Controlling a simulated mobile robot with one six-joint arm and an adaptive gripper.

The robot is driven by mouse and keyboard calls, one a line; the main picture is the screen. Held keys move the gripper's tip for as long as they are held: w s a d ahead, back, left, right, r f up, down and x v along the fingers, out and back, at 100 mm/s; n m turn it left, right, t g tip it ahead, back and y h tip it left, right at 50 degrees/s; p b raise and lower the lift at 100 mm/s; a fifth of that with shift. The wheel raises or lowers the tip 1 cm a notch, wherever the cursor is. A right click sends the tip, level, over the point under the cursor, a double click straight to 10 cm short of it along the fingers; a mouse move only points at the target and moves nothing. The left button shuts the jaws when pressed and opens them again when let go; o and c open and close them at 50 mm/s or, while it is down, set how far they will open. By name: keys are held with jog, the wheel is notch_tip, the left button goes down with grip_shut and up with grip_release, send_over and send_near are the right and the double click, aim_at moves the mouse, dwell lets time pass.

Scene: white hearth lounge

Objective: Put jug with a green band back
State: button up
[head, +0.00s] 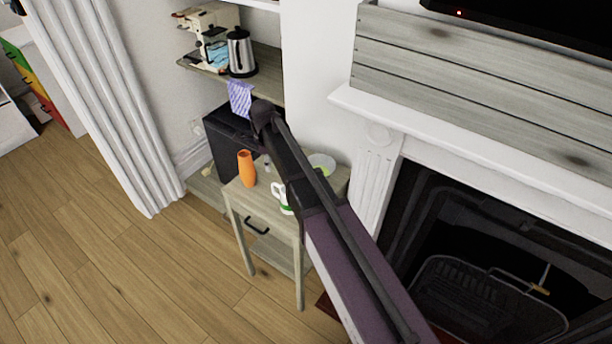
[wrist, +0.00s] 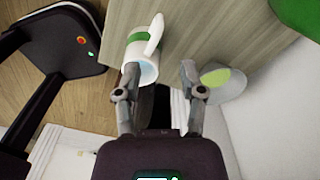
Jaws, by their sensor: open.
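The jug with a green band is white with a white handle. In the head view the jug (head: 279,190) stands on a small wooden side table (head: 232,192), partly hidden by my arm. In the wrist view the jug (wrist: 139,49) is just beyond my gripper (wrist: 160,76), towards its left finger, with its mouth facing the camera. My gripper is open, and nothing is visibly held. Whether a finger touches the jug cannot be told. My gripper's fingers are hidden in the head view.
An orange vase (head: 246,168) stands left of the jug. A bowl (head: 321,161) stands to its right; it is close to the right finger in the wrist view (wrist: 222,84). A shelf (head: 272,92) holds a kettle (head: 241,52). A fireplace is at right; floor at left is clear.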

jog(key=s+d+n, duration=0.9)
jog(key=d+n, duration=0.1)
jog(key=d, duration=0.2)
jog(key=s+d+n, duration=0.9)
jog(key=d, duration=0.4)
jog(key=shift+s+n, duration=0.2)
jog(key=shift+n, duration=0.2)
